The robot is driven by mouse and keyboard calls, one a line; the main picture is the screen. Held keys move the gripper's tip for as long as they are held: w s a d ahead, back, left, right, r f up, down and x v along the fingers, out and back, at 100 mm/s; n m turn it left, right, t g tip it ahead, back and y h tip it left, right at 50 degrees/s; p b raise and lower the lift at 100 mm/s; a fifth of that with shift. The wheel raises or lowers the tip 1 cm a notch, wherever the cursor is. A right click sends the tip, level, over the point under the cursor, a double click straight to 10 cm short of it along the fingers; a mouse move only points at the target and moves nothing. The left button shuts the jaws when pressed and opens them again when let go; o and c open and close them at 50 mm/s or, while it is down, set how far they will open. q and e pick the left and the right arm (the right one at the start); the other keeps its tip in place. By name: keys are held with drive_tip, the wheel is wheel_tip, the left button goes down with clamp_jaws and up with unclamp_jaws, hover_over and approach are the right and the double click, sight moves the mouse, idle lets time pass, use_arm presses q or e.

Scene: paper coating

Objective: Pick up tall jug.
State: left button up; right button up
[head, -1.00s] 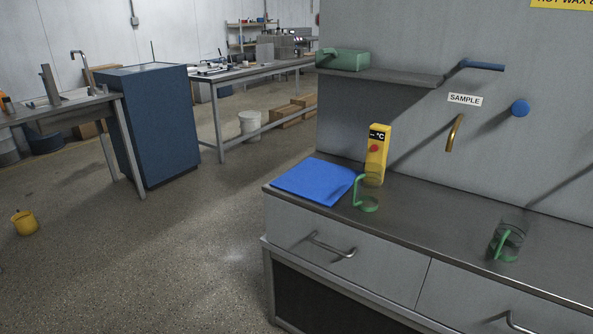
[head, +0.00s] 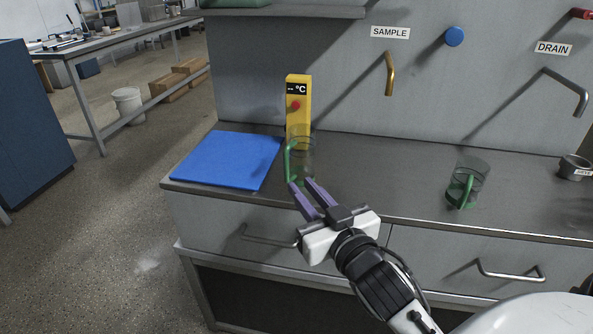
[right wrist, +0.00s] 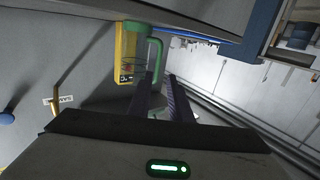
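A clear, tall jug with a green handle (head: 288,160) stands upright on the grey counter, in front of a yellow temperature device. It also shows in the right wrist view, where its green handle (right wrist: 156,50) lies just beyond my fingertips. My right gripper (head: 301,182) is open, its purple fingers apart and pointing at the handle side of the jug. In the head view the fingertips overlap the jug's lower part; I cannot tell whether they touch it. A shorter, wider clear jug with a green handle (head: 466,187) stands farther right on the counter. My left gripper is not in view.
A blue mat (head: 228,160) lies left of the tall jug. The yellow temperature device (head: 297,105) stands close behind it. A brass sample spout (head: 389,75) sticks out of the wall above. A metal cup (head: 573,168) is at the far right. The counter between the jugs is clear.

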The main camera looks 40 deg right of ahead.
sight(287, 161)
drive_tip(key=w, duration=0.1)
drive_tip(key=w+d+r, duration=0.1)
drive_tip(key=w, duration=0.2)
drive_tip(key=shift+w+d+r, duration=0.2)
drive_tip(key=shift+w+d, duration=0.05)
drive_tip(key=shift+d, duration=0.1)
drive_tip(key=x, duration=0.5)
drive_tip(key=shift+w+f, duration=0.15)
drive_tip(key=shift+w, duration=0.15)
clamp_jaws()
